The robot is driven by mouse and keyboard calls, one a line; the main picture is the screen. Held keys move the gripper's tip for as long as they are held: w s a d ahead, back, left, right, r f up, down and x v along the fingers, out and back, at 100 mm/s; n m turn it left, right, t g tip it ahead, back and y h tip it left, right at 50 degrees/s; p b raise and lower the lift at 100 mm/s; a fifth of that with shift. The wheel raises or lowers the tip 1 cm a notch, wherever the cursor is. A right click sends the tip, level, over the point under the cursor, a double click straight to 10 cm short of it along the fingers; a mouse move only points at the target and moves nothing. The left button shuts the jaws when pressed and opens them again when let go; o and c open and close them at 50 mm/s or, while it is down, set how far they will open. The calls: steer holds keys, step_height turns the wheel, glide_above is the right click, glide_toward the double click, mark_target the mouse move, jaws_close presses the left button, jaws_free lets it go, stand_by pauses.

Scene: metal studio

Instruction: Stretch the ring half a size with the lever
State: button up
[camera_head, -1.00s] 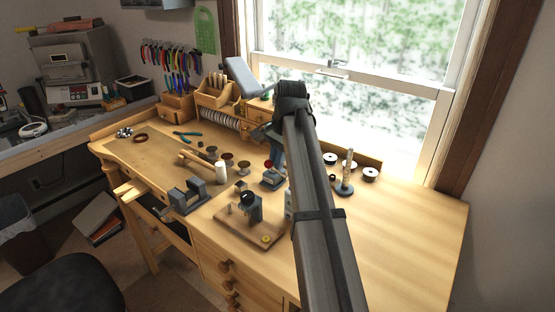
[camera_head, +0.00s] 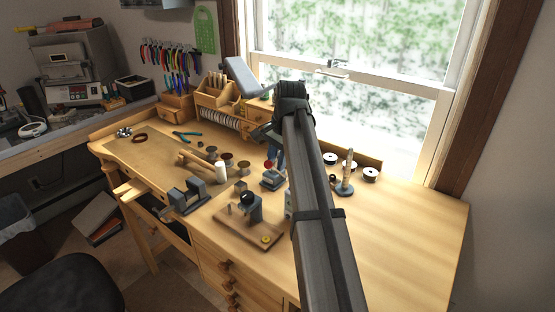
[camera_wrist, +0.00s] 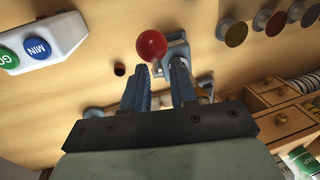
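A small blue-grey device (camera_head: 272,181) with a red ball knob (camera_head: 268,165) stands on the bench, just left of my arm. In the wrist view the red knob (camera_wrist: 151,45) shows large and close, just beyond my fingertips, with the grey device (camera_wrist: 174,48) behind it. My gripper (camera_wrist: 161,72) is open. Its two blue fingers are apart, with a gap between them and nothing held. In the head view my gripper (camera_head: 277,158) is partly hidden by my arm, above and beside the device. I cannot make out the ring in either view.
A wooden board with a dark fixture (camera_head: 250,207) stands in front. A grey stand with a tapered rod (camera_head: 347,172) and several round spools (camera_head: 369,173) are to the right. A white box with MIN and GO buttons (camera_wrist: 45,40) lies left in the wrist view. The bench's right front is clear.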

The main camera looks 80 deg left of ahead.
steer(key=shift+o, duration=0.5)
steer(key=shift+d, duration=0.1)
steer(key=shift+r, duration=0.1)
step_height(320, 180, up, 13)
steer(key=w+d, duration=0.1)
steer(key=d, duration=0.1)
steer(key=shift+w+r, duration=0.2)
steer(key=shift+w, duration=0.2)
steer(key=shift+o, duration=0.8)
steer(key=shift+s, duration=0.2)
steer(key=shift+o, duration=0.2)
steer(key=s+d+f+n, duration=0.1)
steer(key=s, duration=0.6)
steer(key=shift+s, duration=0.25)
steer(key=s+d+f+t, duration=0.1)
steer(key=s+d+f, duration=0.2)
steer(key=s+d, duration=0.1)
steer(key=w+a+m+t+y, duration=0.2)
steer(key=w+m+t, duration=0.1)
steer(key=w, duration=0.2)
steer(key=x, duration=1.3)
steer(key=shift+w+f, duration=0.2)
steer(key=shift+w, duration=0.15)
